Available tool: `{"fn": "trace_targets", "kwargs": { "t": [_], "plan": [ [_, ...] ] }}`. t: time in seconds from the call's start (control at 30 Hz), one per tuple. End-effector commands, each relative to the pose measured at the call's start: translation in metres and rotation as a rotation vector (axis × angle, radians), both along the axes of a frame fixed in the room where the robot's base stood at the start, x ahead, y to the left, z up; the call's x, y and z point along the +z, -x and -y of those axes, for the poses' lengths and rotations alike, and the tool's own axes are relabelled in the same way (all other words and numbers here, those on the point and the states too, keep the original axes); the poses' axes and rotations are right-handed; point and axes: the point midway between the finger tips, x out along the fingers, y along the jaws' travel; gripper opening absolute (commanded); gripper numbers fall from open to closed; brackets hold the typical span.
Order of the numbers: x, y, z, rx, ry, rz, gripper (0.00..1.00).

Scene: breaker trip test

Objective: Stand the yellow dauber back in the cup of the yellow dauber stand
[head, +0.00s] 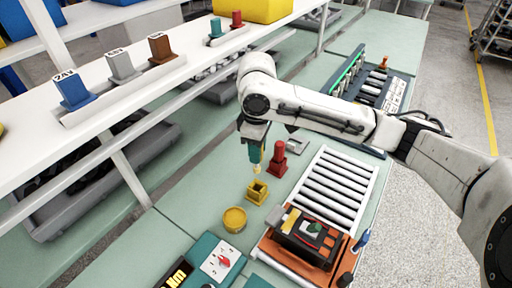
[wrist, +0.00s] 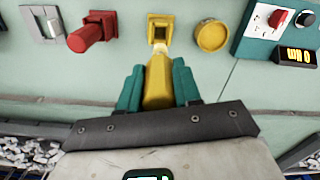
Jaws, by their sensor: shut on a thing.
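The yellow dauber (wrist: 158,84) is between the teal fingers of my gripper (wrist: 157,88), which is shut on it. Its pale tip points at the stand in the wrist view. In the head view my gripper (head: 257,150) hangs over the bench, and the dauber's tip (head: 257,169) shows below the fingers, above and just behind the stand. The yellow dauber stand (head: 257,192) is a small square block with an open cup. It also shows in the wrist view (wrist: 160,22), just beyond the tip. The dauber looks apart from the cup.
A red dauber in a red stand (head: 277,162) is close to the right of my gripper. A round yellow pot (head: 234,219) sits in front of the stand. A roller conveyor (head: 330,190) and an orange-black breaker unit (head: 308,238) lie to the right. A white shelf (head: 150,80) runs behind.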

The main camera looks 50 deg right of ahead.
Motion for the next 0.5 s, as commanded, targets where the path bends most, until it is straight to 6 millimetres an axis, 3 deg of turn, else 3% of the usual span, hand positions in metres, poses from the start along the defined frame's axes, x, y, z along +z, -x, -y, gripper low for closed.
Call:
{"fn": "trace_targets", "kwargs": {
  "t": [0.07,0.5],
  "plan": [
    [0.001,0.0,-0.001,0.001,-0.002,-0.003,0.03],
    [-0.038,0.0,-0.001,0.0,-0.001,-0.002,0.03]
  ]
}}
